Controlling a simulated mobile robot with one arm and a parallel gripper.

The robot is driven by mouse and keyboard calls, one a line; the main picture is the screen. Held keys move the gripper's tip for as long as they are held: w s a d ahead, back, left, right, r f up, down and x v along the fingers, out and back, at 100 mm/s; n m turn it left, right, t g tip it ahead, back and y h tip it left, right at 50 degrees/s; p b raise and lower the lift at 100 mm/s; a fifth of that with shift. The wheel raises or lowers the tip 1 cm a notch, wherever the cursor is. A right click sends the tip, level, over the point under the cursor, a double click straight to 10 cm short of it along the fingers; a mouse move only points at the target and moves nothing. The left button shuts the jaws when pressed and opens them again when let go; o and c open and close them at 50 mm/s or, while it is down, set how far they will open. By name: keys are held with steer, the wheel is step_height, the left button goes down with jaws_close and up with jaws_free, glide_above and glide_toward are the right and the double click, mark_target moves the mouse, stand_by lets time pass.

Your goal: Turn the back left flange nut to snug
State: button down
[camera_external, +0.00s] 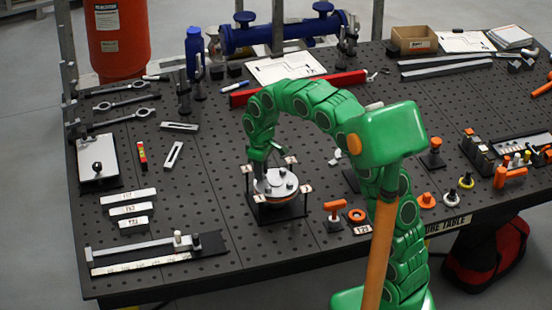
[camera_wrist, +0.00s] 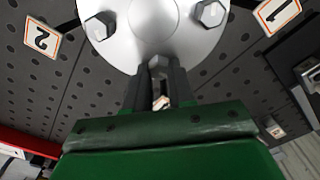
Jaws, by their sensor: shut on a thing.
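The round silver flange (camera_external: 276,190) sits on a black stand among posts with small numbered tags. My gripper (camera_external: 259,170) reaches down onto the flange's back left edge. In the wrist view, the two dark fingers (camera_wrist: 159,68) are shut at the rim of the flange (camera_wrist: 150,25). The back left flange nut is between them and mostly hidden by them. Two other hex nuts show on the flange in the wrist view, one at the left (camera_wrist: 99,27) and one at the right (camera_wrist: 210,13). How tight any nut is cannot be seen.
Number tags 2 (camera_wrist: 41,38) and 1 (camera_wrist: 278,14) stand close around the flange. The perforated table is clear just left of the stand.

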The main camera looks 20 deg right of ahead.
steer(key=m, duration=0.4)
steer(key=shift+w+r+m, duration=0.1)
steer(key=shift+m, duration=0.2)
steer(key=m, duration=0.4)
steer(key=shift+d+m, duration=0.1)
steer(key=shift+m, duration=0.2)
steer(key=c, duration=1)
jaws_free()
steer(key=shift+o, duration=0.2)
